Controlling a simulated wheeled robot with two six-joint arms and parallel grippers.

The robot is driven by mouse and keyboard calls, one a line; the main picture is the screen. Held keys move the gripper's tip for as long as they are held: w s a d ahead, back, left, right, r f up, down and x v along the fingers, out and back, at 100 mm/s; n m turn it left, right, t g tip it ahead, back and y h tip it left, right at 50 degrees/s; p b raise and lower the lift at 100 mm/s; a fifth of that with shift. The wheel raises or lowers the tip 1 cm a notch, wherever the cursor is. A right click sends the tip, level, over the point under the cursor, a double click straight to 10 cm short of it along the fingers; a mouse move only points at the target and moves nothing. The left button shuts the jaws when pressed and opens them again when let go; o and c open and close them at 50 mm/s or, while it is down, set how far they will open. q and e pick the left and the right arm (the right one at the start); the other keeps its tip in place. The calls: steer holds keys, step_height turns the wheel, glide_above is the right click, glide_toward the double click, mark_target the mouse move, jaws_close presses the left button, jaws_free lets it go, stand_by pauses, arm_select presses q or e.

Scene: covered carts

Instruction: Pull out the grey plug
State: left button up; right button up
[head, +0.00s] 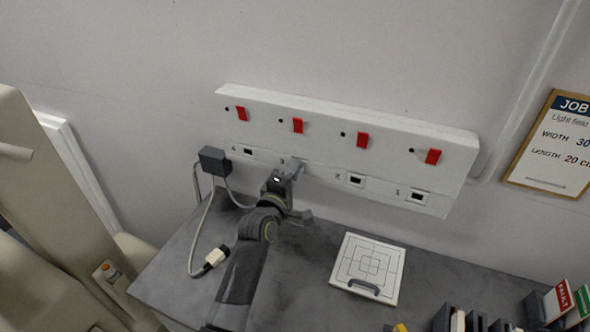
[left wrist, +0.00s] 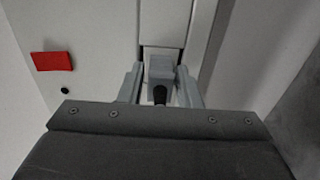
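The grey plug (left wrist: 160,72) shows in the left wrist view, at a socket opening in the white panel, with a black cable end toward me. My left gripper (left wrist: 161,82) has one finger on each side of the plug, very close to it. I cannot tell whether the fingers touch it or a thin gap remains. In the head view my left gripper (head: 288,172) is at the panel (head: 345,125), between the sockets marked 4 and 2, and largely hides the plug and its socket. My right gripper is not in view.
Red switches (head: 297,125) line the panel. A dark box (head: 214,160) with cables hangs at left, and a pale connector (head: 215,257) lies on the grey worktop (head: 300,295). A white gridded plate (head: 385,262) lies right of my arm. A job board (head: 555,145) hangs at right.

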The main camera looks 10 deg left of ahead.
arm_select(q)
jaws_close()
steer(key=shift+s, duration=0.15)
steer(key=shift+s+f, duration=0.1)
steer(key=shift+s, duration=0.05)
steer(key=shift+s+a, duration=0.15)
steer(key=shift+s, duration=0.55)
steer(key=shift+s+a, duration=0.2)
steer(key=shift+s, duration=0.8)
steer(key=shift+s+a, duration=0.2)
steer(key=shift+s, duration=0.75)
